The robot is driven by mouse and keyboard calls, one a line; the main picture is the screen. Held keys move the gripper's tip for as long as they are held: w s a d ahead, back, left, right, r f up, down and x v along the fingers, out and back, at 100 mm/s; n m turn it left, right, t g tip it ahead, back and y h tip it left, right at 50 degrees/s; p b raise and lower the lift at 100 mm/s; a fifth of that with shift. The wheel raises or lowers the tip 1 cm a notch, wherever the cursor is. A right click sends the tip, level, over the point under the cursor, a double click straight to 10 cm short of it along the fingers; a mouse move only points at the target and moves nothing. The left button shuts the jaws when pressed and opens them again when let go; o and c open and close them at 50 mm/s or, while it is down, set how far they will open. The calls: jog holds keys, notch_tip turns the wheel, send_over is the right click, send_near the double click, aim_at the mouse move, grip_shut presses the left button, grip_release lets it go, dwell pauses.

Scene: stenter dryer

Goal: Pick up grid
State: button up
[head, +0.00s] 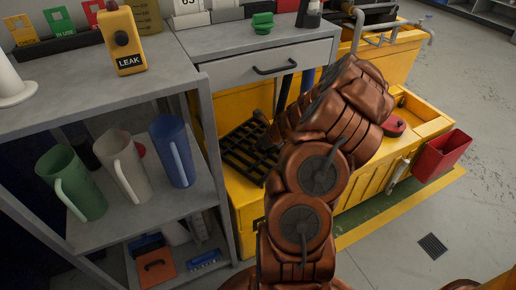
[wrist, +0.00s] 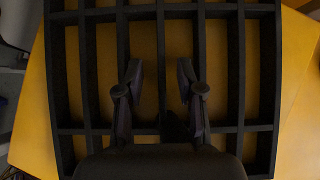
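The grid (head: 240,152) is a black slatted grate at the yellow machine, below the drawer of the grey bench. In the wrist view the grid (wrist: 237,60) fills most of the picture, with yellow surface showing through its gaps. My gripper (wrist: 160,85) is open, its two dark fingers apart over the middle of the grid, one on each side of a central bar. Whether the fingers touch the bar or reach below it, I cannot tell. In the head view my brown arm hides the grid's right part and most of the gripper.
A grey shelf unit (head: 222,215) with green, white and blue jugs stands left of the grid. The bench drawer (head: 275,72) overhangs behind it. A red bin (head: 440,155) hangs on the machine's right side. Open floor (head: 400,235) lies at right.

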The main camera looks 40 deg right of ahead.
jog(key=shift+f, duration=0.1)
grip_shut()
dwell(0.3)
jog(key=shift+d, duration=0.1)
